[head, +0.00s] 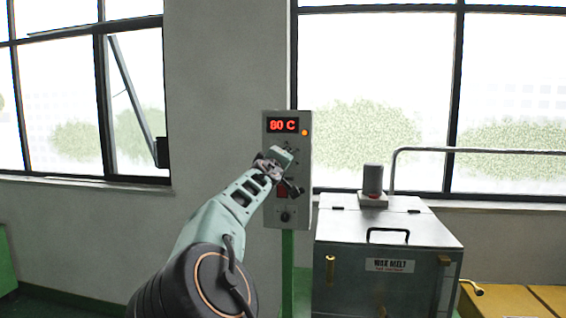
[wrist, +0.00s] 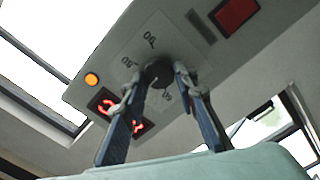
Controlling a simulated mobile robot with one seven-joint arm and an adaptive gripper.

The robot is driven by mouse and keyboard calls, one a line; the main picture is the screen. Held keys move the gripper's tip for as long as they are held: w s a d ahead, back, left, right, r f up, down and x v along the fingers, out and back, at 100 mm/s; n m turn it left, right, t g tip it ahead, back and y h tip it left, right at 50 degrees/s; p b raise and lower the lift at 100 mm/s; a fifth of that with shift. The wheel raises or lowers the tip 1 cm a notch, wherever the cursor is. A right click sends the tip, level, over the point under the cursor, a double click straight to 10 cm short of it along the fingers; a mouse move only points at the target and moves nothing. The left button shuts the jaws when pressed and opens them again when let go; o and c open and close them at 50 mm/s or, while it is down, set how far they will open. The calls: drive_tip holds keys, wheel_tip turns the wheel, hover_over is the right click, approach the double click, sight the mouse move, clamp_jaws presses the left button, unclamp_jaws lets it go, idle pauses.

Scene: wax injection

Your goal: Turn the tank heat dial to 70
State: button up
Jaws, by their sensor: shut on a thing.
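The heat dial (wrist: 159,71) is a dark round knob on a grey control box (head: 302,180), ringed by printed numbers. My gripper (wrist: 161,77) is shut on it, one finger on each side. In the head view my gripper (head: 277,160) and arm cover the dial. The red display (head: 283,125) at the top of the box reads 80 C. In the wrist view the display (wrist: 103,101) is partly hidden behind my fingers. The exact dial pointing is hard to read.
An orange lamp (head: 305,132) glows beside the display. A red panel part (head: 282,191) and a lower black knob (head: 285,216) sit below the dial. The box stands on a green post (head: 288,270). A metal WAX MELT tank (head: 345,235) stands to the right.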

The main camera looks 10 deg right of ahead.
idle(0.4)
drive_tip(key=o, duration=1.2)
drive_tip(key=shift+c, duration=0.2)
drive_tip(key=v, duration=1.2)
drive_tip(key=shift+d, duration=0.1)
